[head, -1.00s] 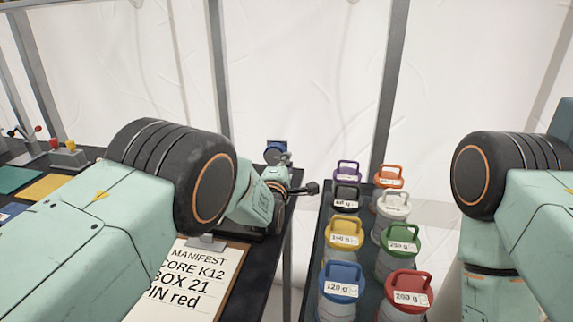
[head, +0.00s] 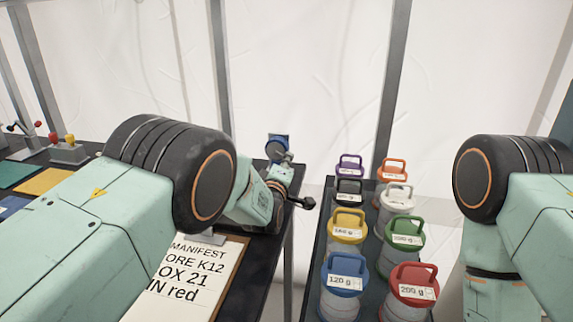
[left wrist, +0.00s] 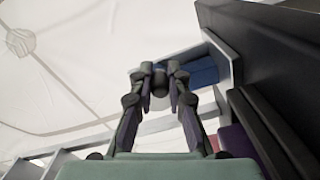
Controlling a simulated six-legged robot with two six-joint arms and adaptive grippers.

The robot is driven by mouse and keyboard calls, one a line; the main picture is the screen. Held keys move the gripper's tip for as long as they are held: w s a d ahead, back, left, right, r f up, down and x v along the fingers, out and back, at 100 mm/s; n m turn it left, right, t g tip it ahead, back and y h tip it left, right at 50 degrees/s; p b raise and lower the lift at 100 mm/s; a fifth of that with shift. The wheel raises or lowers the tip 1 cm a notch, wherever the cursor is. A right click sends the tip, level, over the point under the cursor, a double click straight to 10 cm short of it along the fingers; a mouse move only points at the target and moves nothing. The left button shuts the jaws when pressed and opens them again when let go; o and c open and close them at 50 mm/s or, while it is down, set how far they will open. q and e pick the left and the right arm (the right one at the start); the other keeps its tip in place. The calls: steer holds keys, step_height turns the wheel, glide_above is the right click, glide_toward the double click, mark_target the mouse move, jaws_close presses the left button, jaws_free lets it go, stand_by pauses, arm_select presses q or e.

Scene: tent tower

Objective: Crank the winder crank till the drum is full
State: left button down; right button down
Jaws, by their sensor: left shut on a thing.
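The winder shows as a small blue part (head: 277,148) at the far right end of the dark bench in the head view. My left gripper (head: 280,165) reaches to it and hides much of it. In the left wrist view, my left gripper (left wrist: 160,80) is shut on a short dark crank handle (left wrist: 160,86). A blue block (left wrist: 205,74) is just behind the fingertips there. The drum and how full it is cannot be made out. My right arm is at the right of the head view; its gripper is not in view.
A clipboard (head: 228,262) with a manifest lies on the dark bench (head: 262,250). To the right, a rack holds several lidded jars, such as a blue one (head: 345,268) and a red one (head: 413,280). Levers (head: 68,150) stand at the far left. A gap separates bench and rack.

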stand_by(0.3)
arm_select(q)
steer(key=c, duration=1.3)
jaws_free()
steer(key=shift+s+a, duration=0.1)
